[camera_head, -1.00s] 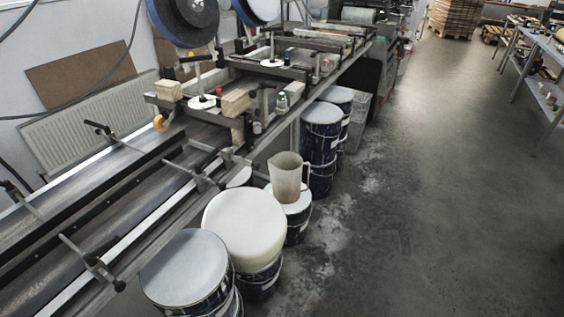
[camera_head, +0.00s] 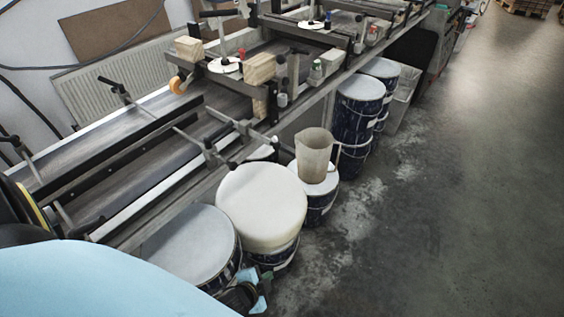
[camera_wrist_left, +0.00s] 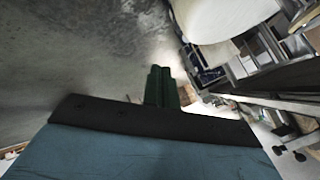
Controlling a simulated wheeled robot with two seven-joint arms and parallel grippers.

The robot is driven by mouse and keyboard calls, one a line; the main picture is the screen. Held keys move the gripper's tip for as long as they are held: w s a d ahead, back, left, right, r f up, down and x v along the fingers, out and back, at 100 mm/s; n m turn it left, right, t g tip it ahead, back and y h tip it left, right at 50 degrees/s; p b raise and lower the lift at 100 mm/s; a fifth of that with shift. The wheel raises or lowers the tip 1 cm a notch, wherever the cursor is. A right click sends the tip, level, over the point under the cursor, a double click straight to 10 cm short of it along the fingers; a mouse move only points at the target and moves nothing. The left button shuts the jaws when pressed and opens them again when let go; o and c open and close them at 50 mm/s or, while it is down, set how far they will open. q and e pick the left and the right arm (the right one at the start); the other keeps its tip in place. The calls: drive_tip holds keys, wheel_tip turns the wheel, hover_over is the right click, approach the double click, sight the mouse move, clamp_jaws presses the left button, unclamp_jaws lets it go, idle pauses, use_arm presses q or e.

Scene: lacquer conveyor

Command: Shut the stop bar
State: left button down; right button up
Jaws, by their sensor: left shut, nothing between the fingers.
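Slim metal bars with black clamp knobs lie at the near conveyor in the head view. One bar (camera_head: 188,136) crosses the trough, and another with a pale rod (camera_head: 240,126) is at the near rail. I cannot tell which is the stop bar. My left gripper (camera_head: 261,288) is at the bottom of the head view, in front of the nearest drums and well short of the bars. Its dark green fingers (camera_wrist_left: 161,86) are together and empty in the left wrist view. My right gripper is out of view.
Lidded drums line the conveyor's near side, including a grey-topped one (camera_head: 190,245) and one with a thick cream lid (camera_head: 262,207). A translucent jug (camera_head: 314,155) stands on another drum. Wooden blocks (camera_head: 260,68) sit on the frame. The floor (camera_head: 450,220) at right is clear.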

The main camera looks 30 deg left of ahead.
use_arm(q)
drive_tip(key=w+a+r+m+t+y+b, duration=0.1)
drive_tip(key=w+a+r+m+t, duration=0.2)
drive_tip(key=r, duration=0.5)
drive_tip(key=w+a+r+m+t+b, duration=0.1)
drive_tip(key=w+r+m+t, duration=0.15)
drive_tip(key=w+r, duration=0.45)
drive_tip(key=w+a+r+m+t+y+b, duration=0.1)
drive_tip(key=w+a+r+m+t+b, duration=0.15)
drive_tip(key=r, duration=0.75)
drive_tip(key=w+a+p, duration=0.1)
drive_tip(key=w+a, duration=0.3)
drive_tip(key=w, duration=0.5)
drive_tip(key=shift+w+r, duration=0.35)
drive_tip(key=shift+w, duration=0.05)
drive_tip(key=shift+a, duration=0.1)
drive_tip(key=a, duration=0.2)
drive_tip(key=shift+a, duration=0.3)
